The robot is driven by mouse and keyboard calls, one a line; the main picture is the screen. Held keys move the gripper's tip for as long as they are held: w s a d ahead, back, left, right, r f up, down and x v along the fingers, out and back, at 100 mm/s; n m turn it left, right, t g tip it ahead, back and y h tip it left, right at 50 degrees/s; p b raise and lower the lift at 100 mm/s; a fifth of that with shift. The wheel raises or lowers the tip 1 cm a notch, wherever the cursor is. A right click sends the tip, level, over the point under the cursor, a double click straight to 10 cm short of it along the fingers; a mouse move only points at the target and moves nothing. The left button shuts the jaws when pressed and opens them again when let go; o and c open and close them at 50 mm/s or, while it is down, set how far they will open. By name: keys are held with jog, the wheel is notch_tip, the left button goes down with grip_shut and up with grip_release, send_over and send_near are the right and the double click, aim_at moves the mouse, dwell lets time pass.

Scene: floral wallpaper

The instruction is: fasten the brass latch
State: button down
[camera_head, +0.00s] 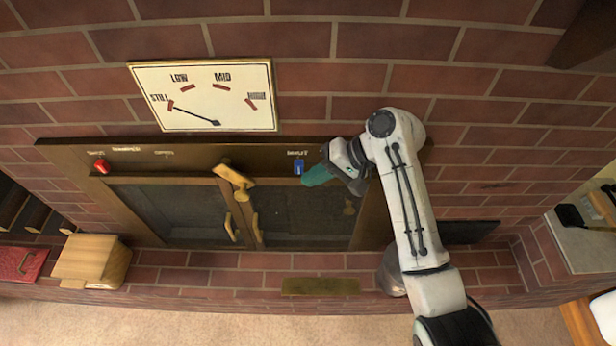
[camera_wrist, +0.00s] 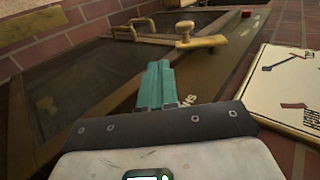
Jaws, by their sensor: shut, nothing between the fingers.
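The brass latch (camera_head: 235,178) is on the dark frame above the meeting edges of two dark-paned doors, tilted down to the right. It also shows in the wrist view (camera_wrist: 196,40), as a flat bar with a raised knob. My gripper (camera_head: 314,176) is to the right of the latch, apart from it, close to the frame's upper right part beside a blue tab (camera_head: 299,167). Its teal fingers are together and empty, and in the wrist view (camera_wrist: 156,75) they point toward the latch side. The brass door handles (camera_head: 256,228) hang side by side below the latch.
A gauge sign (camera_head: 195,96) is on the brick wall above the frame, its needle toward STILL. A red knob (camera_head: 102,166) is at the frame's upper left. A wooden block (camera_head: 88,258) and a red board (camera_head: 20,263) are at lower left. The frame between gripper and latch looks clear.

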jog(key=s+d+f+t+h, duration=0.1)
jog(key=s+d+f+h, duration=0.2)
jog(key=s+d+f, duration=0.45)
jog(key=s+d+f+h, duration=0.1)
jog(key=s+d+h, duration=0.1)
jog(key=s+d, duration=0.4)
jog(key=s+d+f+h, duration=0.1)
jog(key=s+d, duration=0.4)
jog(key=s, duration=0.7)
jog(key=s+d+f+h, duration=0.1)
jog(key=s+d+h, duration=0.3)
jog(key=s, duration=0.5)
jog(key=d, duration=0.2)
jog(key=shift+d+f+b, duration=0.2)
jog(key=shift+d+b, duration=0.1)
jog(key=shift+d, duration=0.05)
